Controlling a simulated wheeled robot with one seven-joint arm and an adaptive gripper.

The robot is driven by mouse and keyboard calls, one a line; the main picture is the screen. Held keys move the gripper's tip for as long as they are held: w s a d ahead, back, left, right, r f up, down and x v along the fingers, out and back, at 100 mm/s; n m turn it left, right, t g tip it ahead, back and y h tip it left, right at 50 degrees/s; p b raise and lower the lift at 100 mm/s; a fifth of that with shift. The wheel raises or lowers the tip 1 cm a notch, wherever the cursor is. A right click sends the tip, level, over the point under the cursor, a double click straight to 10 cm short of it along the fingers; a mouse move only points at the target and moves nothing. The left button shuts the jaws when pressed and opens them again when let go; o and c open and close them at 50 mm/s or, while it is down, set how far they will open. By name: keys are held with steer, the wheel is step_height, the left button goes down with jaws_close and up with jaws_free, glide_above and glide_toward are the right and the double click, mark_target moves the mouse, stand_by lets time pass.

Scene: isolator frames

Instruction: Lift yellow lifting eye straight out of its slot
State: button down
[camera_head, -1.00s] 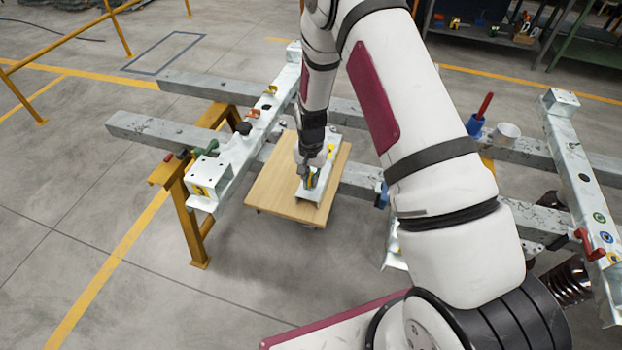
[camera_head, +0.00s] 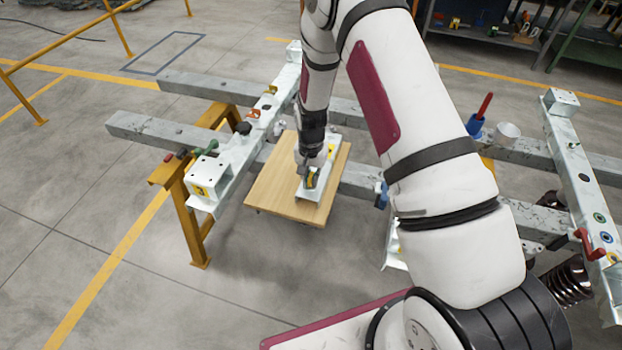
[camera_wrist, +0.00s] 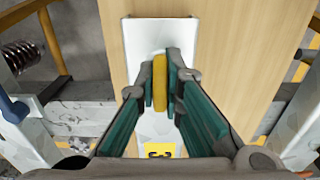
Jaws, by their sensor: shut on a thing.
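The yellow lifting eye (camera_wrist: 160,82) shows edge-on in the wrist view as an upright yellow bar. My gripper (camera_wrist: 161,90) is shut on it, with a finger pad against each side. In the head view my gripper (camera_head: 311,176) points down over a white metal piece (camera_head: 318,188) on a wooden board, with a bit of yellow between the fingers. The white piece also shows in the wrist view (camera_wrist: 140,45) beneath the fingers. The slot and the lower end of the eye are hidden, so I cannot tell whether the eye is still seated.
The wooden board (camera_head: 275,190) lies across grey steel beams (camera_head: 150,130). A white bracketed rail (camera_head: 235,155) stands to its left on a yellow trestle (camera_head: 185,205).

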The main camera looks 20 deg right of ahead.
steer(key=shift+w+d+r+b, duration=0.1)
steer(key=shift+w+d+b, duration=0.2)
steer(key=shift+w, duration=0.15)
steer(key=shift+r, duration=1.2)
stand_by(3.1)
steer(key=shift+r+p, duration=0.8)
steer(key=shift+r, duration=2.1)
